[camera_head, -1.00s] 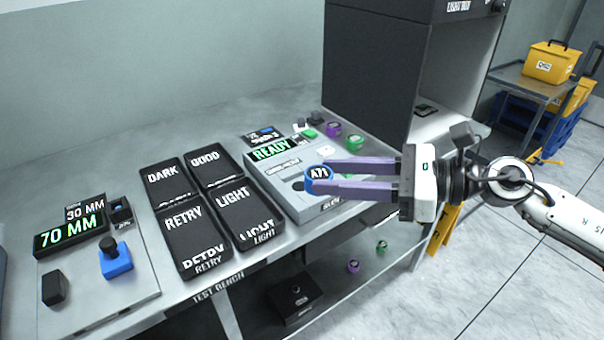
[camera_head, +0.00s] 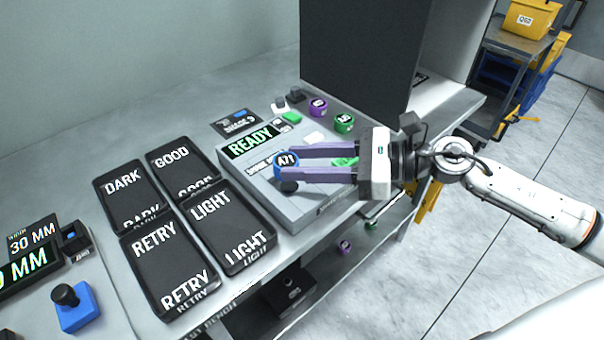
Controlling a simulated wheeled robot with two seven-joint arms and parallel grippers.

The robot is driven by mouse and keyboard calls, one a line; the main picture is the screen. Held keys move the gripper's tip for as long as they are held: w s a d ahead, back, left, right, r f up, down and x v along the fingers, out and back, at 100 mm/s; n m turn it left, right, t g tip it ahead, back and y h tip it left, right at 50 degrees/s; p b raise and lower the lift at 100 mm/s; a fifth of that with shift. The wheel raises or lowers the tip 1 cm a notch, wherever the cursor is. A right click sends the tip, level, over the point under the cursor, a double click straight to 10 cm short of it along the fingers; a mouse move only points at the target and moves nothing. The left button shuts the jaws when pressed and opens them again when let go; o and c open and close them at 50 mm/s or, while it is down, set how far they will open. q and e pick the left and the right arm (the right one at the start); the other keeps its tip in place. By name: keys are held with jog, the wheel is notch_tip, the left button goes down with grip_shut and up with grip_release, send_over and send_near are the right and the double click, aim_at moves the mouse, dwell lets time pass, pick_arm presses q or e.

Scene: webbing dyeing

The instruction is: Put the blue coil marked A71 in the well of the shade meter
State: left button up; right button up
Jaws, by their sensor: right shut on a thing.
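The blue coil marked A71 (camera_head: 286,162) is between the fingertips of my right gripper (camera_head: 287,160), whose two long purple fingers are shut on it. A dark round opening, seemingly the well (camera_head: 289,186), shows just below the coil in the picture, partly covered by the lower finger. The exact height of the coil above the meter cannot be told. My left gripper is not in view.
Black trays marked DARK (camera_head: 123,181), GOOD (camera_head: 172,155), RETRY (camera_head: 154,237) and LIGHT (camera_head: 211,204) lie left of the meter. Purple (camera_head: 317,107) and green (camera_head: 344,121) coils stand behind it, near a tall dark cabinet (camera_head: 360,55).

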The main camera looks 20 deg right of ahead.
notch_tip(320, 180, down, 3)
jog(key=shift+f, duration=0.2)
